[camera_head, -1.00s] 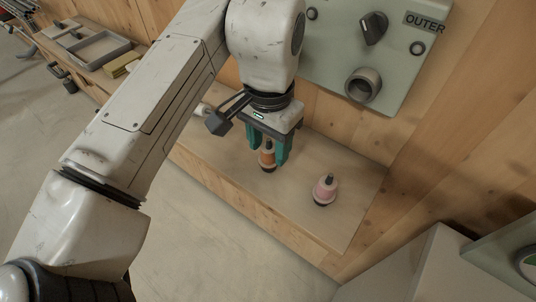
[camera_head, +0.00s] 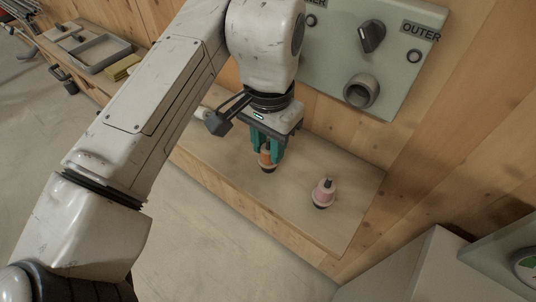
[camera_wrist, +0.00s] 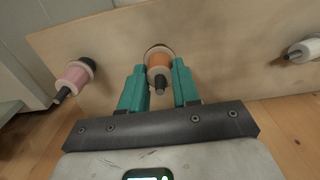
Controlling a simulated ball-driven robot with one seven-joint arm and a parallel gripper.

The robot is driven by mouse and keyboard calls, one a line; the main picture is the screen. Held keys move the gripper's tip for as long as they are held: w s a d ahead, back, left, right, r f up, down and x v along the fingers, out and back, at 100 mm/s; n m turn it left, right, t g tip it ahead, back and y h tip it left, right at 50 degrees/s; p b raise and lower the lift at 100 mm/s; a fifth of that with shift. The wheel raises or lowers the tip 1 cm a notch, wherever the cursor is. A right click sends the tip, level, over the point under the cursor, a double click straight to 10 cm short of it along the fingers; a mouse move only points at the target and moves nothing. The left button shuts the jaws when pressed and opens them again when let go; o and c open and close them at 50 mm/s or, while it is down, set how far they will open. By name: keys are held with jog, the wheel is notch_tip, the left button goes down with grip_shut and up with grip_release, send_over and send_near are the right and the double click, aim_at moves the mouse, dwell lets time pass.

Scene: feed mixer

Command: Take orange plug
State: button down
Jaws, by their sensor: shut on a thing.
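The orange plug (camera_head: 265,158) is upright between the green fingers of my gripper (camera_head: 268,150). The gripper is shut on it, just over the wooden shelf (camera_head: 330,165). In the wrist view the orange plug (camera_wrist: 159,62) shows between the two fingertips (camera_wrist: 159,85), with its dark stem toward the camera. In the head view the fingers partly hide the plug's body, and its dark lower end shows beneath them. I cannot tell whether that end touches the shelf.
A pink plug (camera_head: 324,193) stands on the shelf to the right. A white plug (camera_wrist: 304,50) is at the right in the wrist view. Behind the shelf is a grey-green panel (camera_head: 395,75) with a knob and a round socket (camera_head: 361,88). A grey tray (camera_head: 101,52) lies far left.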

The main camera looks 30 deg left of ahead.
jog(key=shift+r+p, duration=2.7)
jog(key=shift+r, duration=0.35)
